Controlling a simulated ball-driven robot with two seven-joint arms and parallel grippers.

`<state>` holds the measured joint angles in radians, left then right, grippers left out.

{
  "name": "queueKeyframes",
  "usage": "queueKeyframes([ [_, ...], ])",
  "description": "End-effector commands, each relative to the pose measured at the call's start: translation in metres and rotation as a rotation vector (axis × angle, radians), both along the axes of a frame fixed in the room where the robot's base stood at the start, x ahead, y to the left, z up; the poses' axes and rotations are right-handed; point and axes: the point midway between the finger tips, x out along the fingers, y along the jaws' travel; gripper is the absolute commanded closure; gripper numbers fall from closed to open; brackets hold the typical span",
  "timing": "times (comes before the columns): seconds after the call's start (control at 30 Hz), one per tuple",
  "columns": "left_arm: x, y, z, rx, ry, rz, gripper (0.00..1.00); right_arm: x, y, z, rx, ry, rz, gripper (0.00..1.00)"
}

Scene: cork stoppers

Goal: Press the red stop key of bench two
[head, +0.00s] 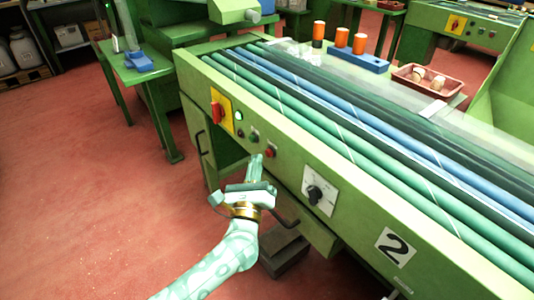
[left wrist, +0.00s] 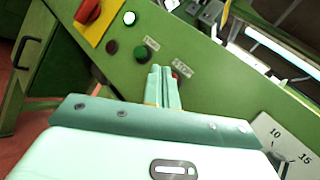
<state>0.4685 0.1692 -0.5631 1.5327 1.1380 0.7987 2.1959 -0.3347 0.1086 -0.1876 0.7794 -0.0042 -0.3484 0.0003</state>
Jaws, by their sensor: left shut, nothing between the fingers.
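The red stop key (head: 270,153) is a small round button on the green front panel of bench two (head: 352,208), which bears a plate with the number 2 (head: 396,247). My left gripper (head: 256,158) is shut and empty, its fingertips just left of and below the red key. In the left wrist view the fingers (left wrist: 164,70) point at the panel, and the red key (left wrist: 176,74) shows partly behind their tips. I cannot tell whether they touch it. A green key (left wrist: 141,54) and a dark key (left wrist: 112,47) sit to its left. My right gripper is out of view.
A red rotary switch on a yellow plate (head: 221,112) and a lit white lamp (head: 239,116) lie left of the keys. A dial (head: 318,193) sits to their right. Long rollers (head: 385,143) cover the bench top.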

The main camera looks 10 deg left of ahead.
Motion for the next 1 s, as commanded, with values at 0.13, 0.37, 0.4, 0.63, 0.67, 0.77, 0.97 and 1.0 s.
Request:
queueKeyframes([
  [0.13,0.0,0.0,0.0,0.0,0.0,0.0,1.0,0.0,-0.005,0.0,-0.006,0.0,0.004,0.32],
  [0.37,0.0,0.0,0.0,0.0,0.0,0.0,1.0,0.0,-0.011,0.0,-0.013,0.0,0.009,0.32],
  [0.4,0.0,0.0,0.0,0.0,0.0,0.0,1.0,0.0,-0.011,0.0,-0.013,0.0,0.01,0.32],
  [0.63,0.0,0.0,0.0,0.0,0.0,0.0,1.0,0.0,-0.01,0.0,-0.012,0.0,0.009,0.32],
  [0.67,0.0,0.0,0.0,0.0,0.0,0.0,1.0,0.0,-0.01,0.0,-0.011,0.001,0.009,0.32],
  [0.77,0.0,0.0,0.0,0.0,0.0,0.0,1.0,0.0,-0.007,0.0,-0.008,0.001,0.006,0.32],
  [0.97,0.005,-0.004,-0.001,-0.001,0.001,-0.001,1.0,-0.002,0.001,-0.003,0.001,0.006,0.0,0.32],
  [1.0,0.006,-0.005,-0.001,-0.001,0.001,-0.001,1.0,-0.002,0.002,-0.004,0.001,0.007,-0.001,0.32],
])
